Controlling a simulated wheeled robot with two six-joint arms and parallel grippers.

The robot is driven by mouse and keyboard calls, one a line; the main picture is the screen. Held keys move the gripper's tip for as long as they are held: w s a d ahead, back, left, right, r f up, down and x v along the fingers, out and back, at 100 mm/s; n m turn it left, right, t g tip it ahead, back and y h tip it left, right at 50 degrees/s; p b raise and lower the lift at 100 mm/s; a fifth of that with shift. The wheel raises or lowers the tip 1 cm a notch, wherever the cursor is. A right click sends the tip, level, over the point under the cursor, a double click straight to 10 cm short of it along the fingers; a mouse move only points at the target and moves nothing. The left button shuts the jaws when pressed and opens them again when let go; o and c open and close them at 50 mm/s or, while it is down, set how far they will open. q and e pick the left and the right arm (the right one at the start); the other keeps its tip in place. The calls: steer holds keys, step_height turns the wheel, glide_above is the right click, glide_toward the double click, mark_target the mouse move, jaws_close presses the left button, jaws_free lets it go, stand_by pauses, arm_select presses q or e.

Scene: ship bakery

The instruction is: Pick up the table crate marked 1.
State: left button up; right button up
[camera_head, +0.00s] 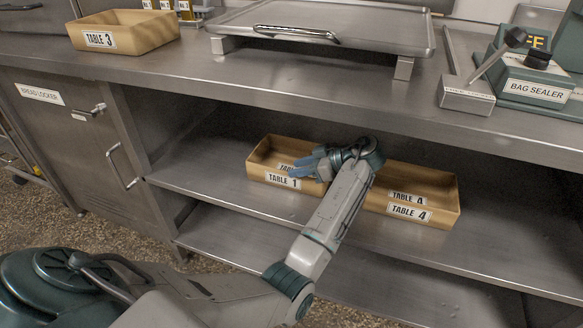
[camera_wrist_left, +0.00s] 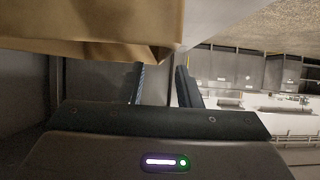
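The tan crate marked TABLE 1 (camera_head: 257,172) sits on the upper shelf under the counter, its label facing front. My left gripper (camera_head: 306,166) reaches in from the front at the crate's right part, blue fingers pointing left and partly covering the second label. In the left wrist view the two fingers (camera_wrist_left: 164,82) stand apart with a clear gap. I cannot tell whether a finger touches the crate. My right gripper is not in view.
The crate marked TABLE 4 (camera_head: 446,207) stands to the right on the same shelf (camera_head: 215,175), partly behind my left arm. The counter (camera_head: 330,85) overhangs the shelf. On top are the TABLE 3 crate (camera_head: 135,42), a griddle plate (camera_head: 340,22) and the bag sealer (camera_head: 535,80).

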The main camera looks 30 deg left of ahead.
mark_target(284, 171)
arm_select(q)
steer(key=b+x, duration=0.1)
steer(key=x, duration=0.4)
steer(key=shift+s+a+f, duration=0.15)
steer(key=shift+s+a, duration=0.05)
steer(key=shift+a, duration=0.15)
jaws_close()
